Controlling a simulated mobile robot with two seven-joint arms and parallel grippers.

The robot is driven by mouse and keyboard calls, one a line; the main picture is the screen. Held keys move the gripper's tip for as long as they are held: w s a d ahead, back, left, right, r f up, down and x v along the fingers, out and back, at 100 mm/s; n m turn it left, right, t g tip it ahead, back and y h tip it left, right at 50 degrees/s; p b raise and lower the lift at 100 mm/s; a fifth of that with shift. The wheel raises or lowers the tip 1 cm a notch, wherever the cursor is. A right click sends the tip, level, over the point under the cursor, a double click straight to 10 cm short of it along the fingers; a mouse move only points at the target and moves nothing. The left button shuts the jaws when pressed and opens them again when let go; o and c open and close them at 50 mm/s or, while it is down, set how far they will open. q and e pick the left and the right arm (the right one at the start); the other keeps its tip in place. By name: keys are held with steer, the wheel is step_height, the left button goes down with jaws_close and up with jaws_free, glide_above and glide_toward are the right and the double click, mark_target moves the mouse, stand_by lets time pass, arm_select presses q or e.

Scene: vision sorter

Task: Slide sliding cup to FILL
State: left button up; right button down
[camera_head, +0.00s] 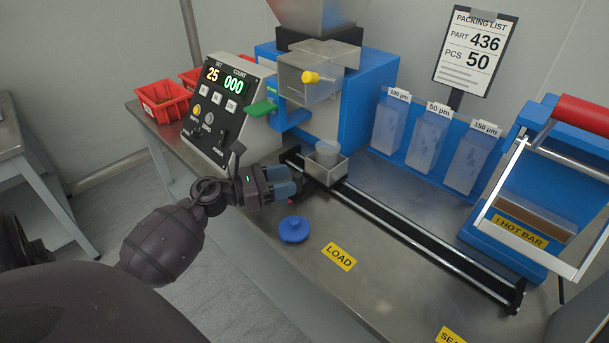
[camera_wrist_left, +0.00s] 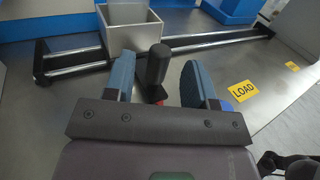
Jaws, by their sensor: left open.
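The sliding cup (camera_head: 331,174) is a grey open box on two rails, near their left end, close to the spout of the blue machine. A translucent round piece shows at its top. In the left wrist view the cup (camera_wrist_left: 132,30) is just ahead of my fingers. A black upright handle (camera_wrist_left: 158,64) with a red part at its base stands between the fingers. My left gripper (camera_head: 291,180) is open around this handle; it also shows in the wrist view (camera_wrist_left: 160,84). I cannot tell whether the fingers touch the handle. No FILL label is visible.
The rails (camera_head: 430,235) run to the lower right, beside a LOAD label (camera_head: 339,257). A blue knobbed disc (camera_head: 294,229) lies on the table near my gripper. The counter panel (camera_head: 215,105) stands left, the hot bar sealer (camera_head: 530,220) right. The rail right of the cup is clear.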

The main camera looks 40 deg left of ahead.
mark_target(304, 192)
arm_select(q)
steer(key=shift+x, duration=2.6)
jaws_close()
